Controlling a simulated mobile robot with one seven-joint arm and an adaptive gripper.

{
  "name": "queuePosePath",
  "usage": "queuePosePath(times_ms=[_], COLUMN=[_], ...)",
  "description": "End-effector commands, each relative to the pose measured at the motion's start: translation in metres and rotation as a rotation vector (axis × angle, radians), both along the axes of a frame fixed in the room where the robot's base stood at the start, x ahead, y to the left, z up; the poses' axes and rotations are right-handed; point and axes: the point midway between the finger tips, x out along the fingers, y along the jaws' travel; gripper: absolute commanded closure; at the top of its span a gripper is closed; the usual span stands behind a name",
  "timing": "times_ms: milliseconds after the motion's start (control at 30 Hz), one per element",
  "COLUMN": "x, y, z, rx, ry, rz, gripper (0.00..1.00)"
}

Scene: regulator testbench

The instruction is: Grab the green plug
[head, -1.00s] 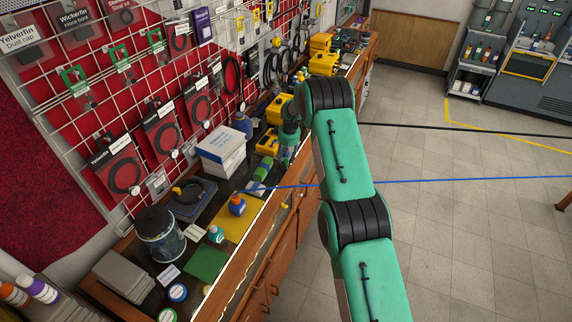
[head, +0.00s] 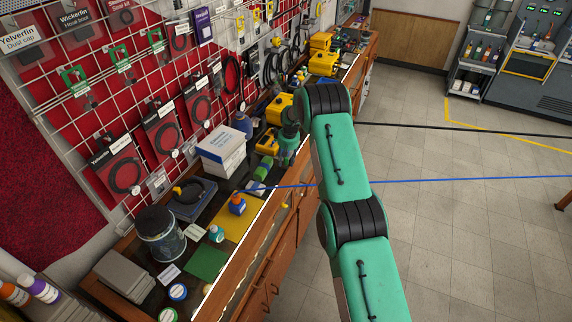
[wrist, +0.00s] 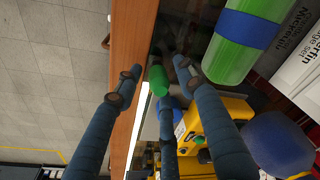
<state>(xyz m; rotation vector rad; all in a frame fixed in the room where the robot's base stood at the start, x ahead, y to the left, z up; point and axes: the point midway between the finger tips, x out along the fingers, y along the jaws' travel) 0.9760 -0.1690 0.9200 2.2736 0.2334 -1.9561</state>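The green plug (wrist: 158,80) is a small green cylinder on the dark bench top in the wrist view. My gripper (wrist: 154,76) has blue-grey fingers spread around it, one to the left, one to the right and one below. The fingers are open, with a gap on either side of the plug. I cannot tell whether the lower finger touches it. In the head view my gripper (head: 286,152) is low over the bench's front edge, and I cannot make out the plug there.
A large green cylinder with a blue band (wrist: 245,35) lies to the right of the fingers. A yellow device (wrist: 215,128) and a dark blue round object (wrist: 277,142) are close below. The wooden bench edge (wrist: 130,50) is at left. White boxes (head: 221,148) stand behind.

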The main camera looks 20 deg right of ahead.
Motion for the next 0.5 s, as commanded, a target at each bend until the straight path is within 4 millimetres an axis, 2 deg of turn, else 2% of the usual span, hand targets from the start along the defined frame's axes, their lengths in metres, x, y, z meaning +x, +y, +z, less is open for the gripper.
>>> queuePosePath(times_ms=[33,167,500], x=[0.0000,0.0000,0.0002], y=[0.0000,0.0000,-0.0001], z=[0.0000,0.0001,0.0007], rx=[0.000,0.000,0.000], ry=[0.000,0.000,-0.001], rz=[0.000,0.000,0.000], gripper=[0.74,1.00,1.00])
